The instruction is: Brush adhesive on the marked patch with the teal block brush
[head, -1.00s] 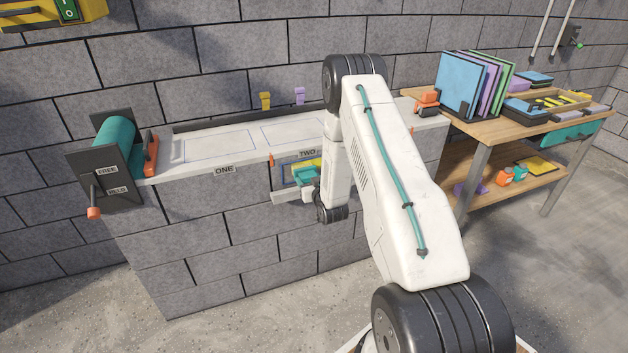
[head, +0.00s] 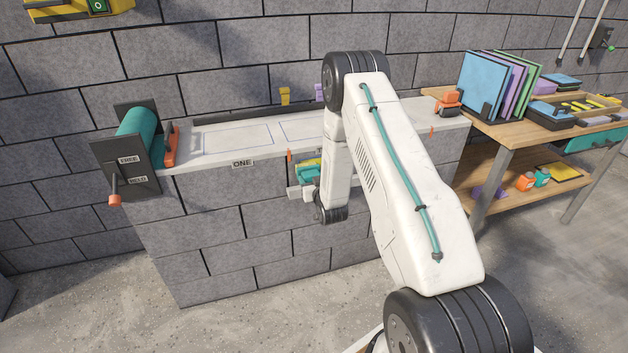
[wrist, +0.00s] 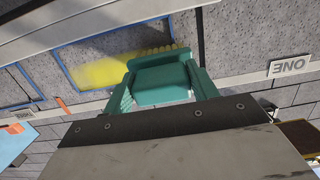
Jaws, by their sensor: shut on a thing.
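My gripper (wrist: 163,92) is shut on the teal block brush (wrist: 160,76), with one teal finger on each side of it. In the wrist view, the brush's far edge meets the wall face at the right end of the blue-outlined patch (wrist: 85,82). A yellow band (wrist: 118,69) of adhesive covers part of that patch, leftward from the brush. Bare grey wall shows above the band inside the outline. In the head view the brush (head: 308,173) and yellow band (head: 311,162) show just left of my arm, which hides the rest of the patch.
A ledge (head: 205,141) with marked outlines runs above the patch, with a ONE label (head: 242,163) on its front. A teal roller (head: 135,130) stands at its left end. A wooden bench (head: 500,131) with upright panels stands right. Concrete floor in front is clear.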

